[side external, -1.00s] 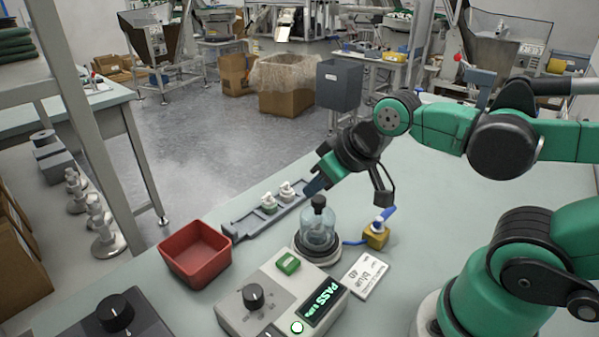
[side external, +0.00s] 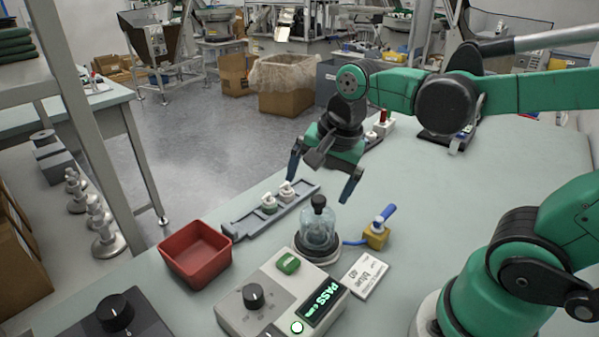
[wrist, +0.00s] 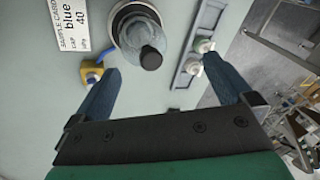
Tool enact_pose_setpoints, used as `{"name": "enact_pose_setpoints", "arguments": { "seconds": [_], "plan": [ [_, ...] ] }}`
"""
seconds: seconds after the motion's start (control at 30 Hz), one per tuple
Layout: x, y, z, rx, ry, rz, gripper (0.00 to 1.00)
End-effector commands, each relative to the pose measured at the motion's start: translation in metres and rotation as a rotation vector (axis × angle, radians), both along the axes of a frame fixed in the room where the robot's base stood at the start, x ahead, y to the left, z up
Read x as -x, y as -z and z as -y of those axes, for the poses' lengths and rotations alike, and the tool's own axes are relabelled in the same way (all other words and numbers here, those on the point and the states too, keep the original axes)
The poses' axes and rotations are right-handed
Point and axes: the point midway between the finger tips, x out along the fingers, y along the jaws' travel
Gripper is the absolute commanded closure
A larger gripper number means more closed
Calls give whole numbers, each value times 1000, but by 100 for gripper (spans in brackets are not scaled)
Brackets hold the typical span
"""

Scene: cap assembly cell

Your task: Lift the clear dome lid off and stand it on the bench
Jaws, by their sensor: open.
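The clear dome lid (side external: 318,229) with a black knob (side external: 319,201) sits on a round dark-rimmed base (side external: 318,251) beside the tester. It also shows in the wrist view, with its knob (wrist: 151,58) pointing towards the camera. My gripper (side external: 323,190) is open and empty, above and behind the dome in the side view. In the wrist view its two blue fingers (wrist: 159,80) are wide apart, with the knob in the span between them. The fingers appear apart from the dome. What is under the dome is hard to make out.
The tester (side external: 282,297) with a lit PASS display stands in front of the dome. A grey rack (side external: 246,227) with white-and-green parts lies behind left, a red bin (side external: 195,253) left. A yellow block with a blue item (side external: 377,235) and a card (side external: 364,275) are at right.

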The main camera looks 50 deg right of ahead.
Motion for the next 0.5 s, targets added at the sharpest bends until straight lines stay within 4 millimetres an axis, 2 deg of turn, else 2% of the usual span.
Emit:
{"name": "enact_pose_setpoints", "arguments": {
  "seconds": [0.1,0.3,0.4,0.5],
  "plan": [
    [-4,1,4,-98,382,-102,0],
    [-7,4,9,-170,907,-223,0],
    [-7,5,10,-177,1051,-250,0],
    [-8,7,10,-180,1119,-261,0]
  ]
}}
